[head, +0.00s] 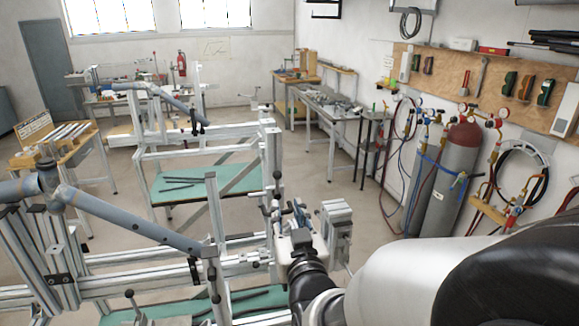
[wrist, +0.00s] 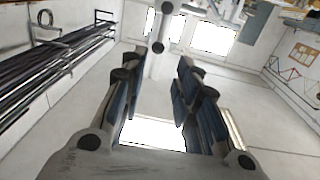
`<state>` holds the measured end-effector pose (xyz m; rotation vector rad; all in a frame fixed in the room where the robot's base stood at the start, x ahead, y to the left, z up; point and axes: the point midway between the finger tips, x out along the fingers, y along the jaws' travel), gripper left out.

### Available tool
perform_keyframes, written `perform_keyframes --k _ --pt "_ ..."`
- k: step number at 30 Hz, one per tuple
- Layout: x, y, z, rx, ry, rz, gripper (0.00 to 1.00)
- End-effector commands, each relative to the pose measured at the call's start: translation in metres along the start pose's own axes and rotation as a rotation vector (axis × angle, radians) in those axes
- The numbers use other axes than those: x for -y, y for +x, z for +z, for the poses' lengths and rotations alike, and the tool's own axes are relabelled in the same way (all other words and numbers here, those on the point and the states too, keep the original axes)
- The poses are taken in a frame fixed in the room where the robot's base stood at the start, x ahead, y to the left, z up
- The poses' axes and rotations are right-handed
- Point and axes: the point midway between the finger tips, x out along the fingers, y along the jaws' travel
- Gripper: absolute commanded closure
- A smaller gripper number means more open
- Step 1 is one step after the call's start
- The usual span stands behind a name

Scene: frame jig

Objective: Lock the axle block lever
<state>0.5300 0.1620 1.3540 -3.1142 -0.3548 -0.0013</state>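The frame jig (head: 125,287) of silver aluminium profiles fills the left and middle of the head view. A grey-blue bike tube (head: 130,220) lies across it. Several black-knobbed levers sit on its posts, one on the central post (head: 276,188). I cannot tell which part is the axle block. My gripper (head: 300,214) is beside the central post, small and partly hidden by clutter. In the wrist view my gripper (wrist: 157,75) has its fingers apart with nothing between the pads. A pale post with round black knobs (wrist: 158,47) shows at the top, just beyond the fingertips.
A silver block (head: 340,225) stands just right of my gripper. Gas cylinders (head: 452,175) and hoses line the right wall. Workbenches (head: 330,110) stand behind. Open floor (head: 335,205) lies between the jig and the cylinders.

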Motion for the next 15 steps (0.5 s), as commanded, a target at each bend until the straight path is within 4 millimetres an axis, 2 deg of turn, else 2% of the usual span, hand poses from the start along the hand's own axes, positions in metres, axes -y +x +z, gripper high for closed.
perform_keyframes --k 15 --pt "-0.001 0.112 0.0 0.0 0.0 0.002 0.71"
